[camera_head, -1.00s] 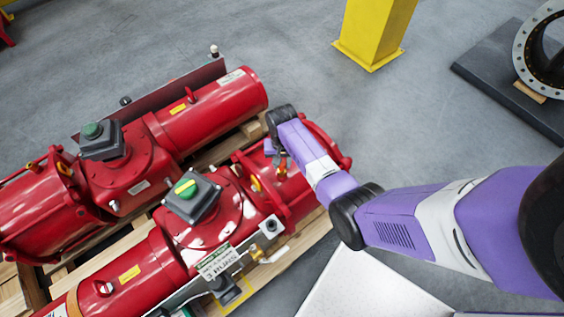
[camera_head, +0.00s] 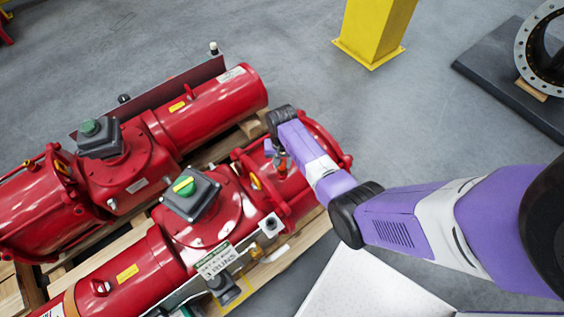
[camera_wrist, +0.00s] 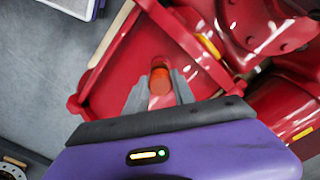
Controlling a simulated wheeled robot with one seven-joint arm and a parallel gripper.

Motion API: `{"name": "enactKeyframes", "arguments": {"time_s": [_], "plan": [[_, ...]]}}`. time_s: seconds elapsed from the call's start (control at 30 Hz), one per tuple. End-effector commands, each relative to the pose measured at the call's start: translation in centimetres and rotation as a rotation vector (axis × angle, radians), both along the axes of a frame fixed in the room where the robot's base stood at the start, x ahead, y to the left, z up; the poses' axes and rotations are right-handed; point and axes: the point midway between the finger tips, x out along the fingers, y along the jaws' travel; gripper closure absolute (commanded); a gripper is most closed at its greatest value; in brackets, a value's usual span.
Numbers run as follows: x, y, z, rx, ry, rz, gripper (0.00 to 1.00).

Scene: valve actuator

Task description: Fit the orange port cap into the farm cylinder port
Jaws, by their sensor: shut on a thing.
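The orange port cap (camera_wrist: 160,78) is between the two grey fingers of my gripper (camera_wrist: 160,90) in the wrist view. The fingers are shut on it. In the head view my gripper (camera_head: 279,163) is at the red end cylinder (camera_head: 300,182) of the nearer actuator, at its right end. The cap shows there only as a small orange spot. A red surface lies behind the cap in the wrist view; I cannot tell whether the cap touches it. I cannot make out the cylinder port; the cap and fingers may hide it.
A second red actuator (camera_head: 210,112) lies behind the nearer one, both on wooden pallets. Green-topped grey boxes (camera_head: 190,195) rise from the actuators. A yellow post (camera_head: 375,30) and a dark slab with a flanged ring (camera_head: 545,50) stand beyond. Grey floor between is clear.

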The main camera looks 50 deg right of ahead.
Motion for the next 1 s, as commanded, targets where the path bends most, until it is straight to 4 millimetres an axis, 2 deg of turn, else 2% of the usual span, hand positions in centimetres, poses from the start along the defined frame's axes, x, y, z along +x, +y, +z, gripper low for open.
{"name": "enactKeyframes", "arguments": {"time_s": [0.53, 0.57, 0.67, 0.7, 1.0], "plan": [[0.0, 0.0, -1.3, 0.000, 0.000, 0.000, 1.00], [0.0, 0.0, -1.3, 0.000, 0.000, 0.000, 0.68], [0.0, 0.0, -1.2, 0.000, 0.000, 0.000, 0.48], [0.0, 0.0, -1.2, 0.000, 0.000, 0.000, 0.44], [0.0, 0.0, -1.1, 0.000, 0.000, 0.000, 0.44]]}}
